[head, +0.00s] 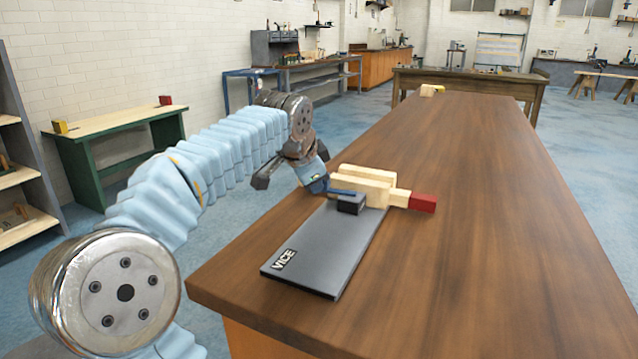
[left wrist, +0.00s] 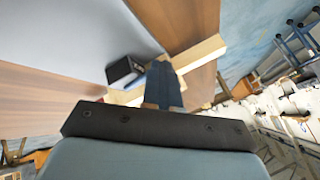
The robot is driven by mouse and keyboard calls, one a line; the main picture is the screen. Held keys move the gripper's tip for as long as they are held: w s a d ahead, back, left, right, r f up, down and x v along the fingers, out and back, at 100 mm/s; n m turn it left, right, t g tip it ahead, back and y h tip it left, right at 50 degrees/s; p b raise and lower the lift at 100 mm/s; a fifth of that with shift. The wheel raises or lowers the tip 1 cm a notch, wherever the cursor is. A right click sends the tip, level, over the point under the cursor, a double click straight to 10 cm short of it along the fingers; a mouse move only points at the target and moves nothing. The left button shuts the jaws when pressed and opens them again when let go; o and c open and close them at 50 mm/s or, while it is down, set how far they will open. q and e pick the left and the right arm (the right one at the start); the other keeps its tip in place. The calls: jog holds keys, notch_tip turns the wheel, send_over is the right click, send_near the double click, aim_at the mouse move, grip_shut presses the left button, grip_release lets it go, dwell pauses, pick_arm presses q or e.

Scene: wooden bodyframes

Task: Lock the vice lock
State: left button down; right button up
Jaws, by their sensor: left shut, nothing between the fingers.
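The vice stands on the wooden table. It has a flat grey base plate (head: 318,255) marked VICE, a small black block (head: 351,204) at its far end, and pale wooden jaws (head: 362,184) beyond. A wooden bar with a red end (head: 422,203) sticks out to the right. My left gripper (head: 343,191) is shut and empty, its fingers reaching in from the left beside the black block and the wooden jaws. In the left wrist view the shut blue fingers (left wrist: 163,84) lie between the black block (left wrist: 123,70) and a wooden piece (left wrist: 199,53); contact cannot be told.
The long brown table (head: 490,200) is clear to the right of the vice. A small pale wooden object (head: 430,90) lies at its far end. A green-legged bench (head: 115,135) and a shelf (head: 20,170) stand on the left, with blue floor between.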

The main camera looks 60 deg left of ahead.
pick_arm(q)
jog(key=shift+w+a, duration=0.3)
jog(key=shift+a, duration=0.4)
jog(key=shift+a+r+p, duration=0.1)
jog(key=shift+a+p, duration=0.05)
jog(key=shift+p, duration=0.15)
pick_arm(e)
jog(key=shift+r, duration=0.45)
pick_arm(q)
jog(key=shift+w+a+r, duration=0.1)
jog(key=shift+a, duration=0.15)
